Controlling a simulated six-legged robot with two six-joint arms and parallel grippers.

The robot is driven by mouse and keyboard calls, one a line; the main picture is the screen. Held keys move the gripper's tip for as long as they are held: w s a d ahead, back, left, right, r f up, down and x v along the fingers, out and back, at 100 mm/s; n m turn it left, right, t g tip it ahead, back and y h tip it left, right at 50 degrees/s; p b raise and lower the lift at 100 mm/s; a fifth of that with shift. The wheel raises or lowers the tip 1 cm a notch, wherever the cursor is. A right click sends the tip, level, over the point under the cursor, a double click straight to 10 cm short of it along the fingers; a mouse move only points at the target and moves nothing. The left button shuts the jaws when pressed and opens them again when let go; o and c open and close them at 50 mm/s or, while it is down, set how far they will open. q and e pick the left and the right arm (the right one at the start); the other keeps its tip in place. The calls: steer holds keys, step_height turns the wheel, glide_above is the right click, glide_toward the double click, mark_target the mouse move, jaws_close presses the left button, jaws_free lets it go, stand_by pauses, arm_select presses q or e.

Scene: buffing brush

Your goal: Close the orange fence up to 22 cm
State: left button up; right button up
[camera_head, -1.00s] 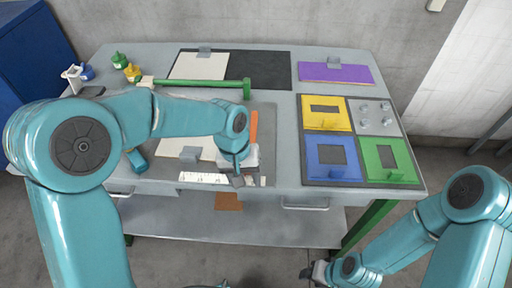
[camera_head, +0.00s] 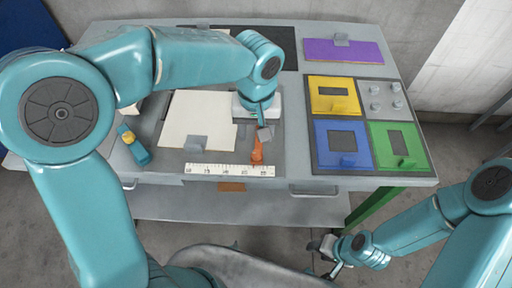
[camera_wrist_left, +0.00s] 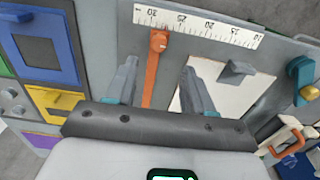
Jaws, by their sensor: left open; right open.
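The orange fence (camera_head: 257,152) is a narrow bar with a knob-like near end beside the white ruler (camera_head: 230,170). In the left wrist view the fence (camera_wrist_left: 152,75) meets the ruler (camera_wrist_left: 195,25) between the 25 and 30 marks. My left gripper (camera_head: 265,120) is over the fence, hiding its far part in the head view. In the left wrist view my left gripper (camera_wrist_left: 159,68) is open, its fingers on either side of the fence in the picture; I cannot tell whether they touch it. My right gripper (camera_head: 325,248) is open and empty in front of the table.
A cream sheet (camera_head: 190,115) with a grey clip (camera_head: 196,144) lies left of the fence. Yellow (camera_head: 333,96), blue (camera_head: 341,142) and green (camera_head: 400,145) plates stand on the right. A teal tool (camera_head: 136,150) lies at the left.

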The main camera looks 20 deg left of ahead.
mark_target(257, 153)
arm_select(q)
step_height(257, 153, down, 9)
steer(key=shift+r, duration=0.1)
steer(key=shift+d, duration=0.1)
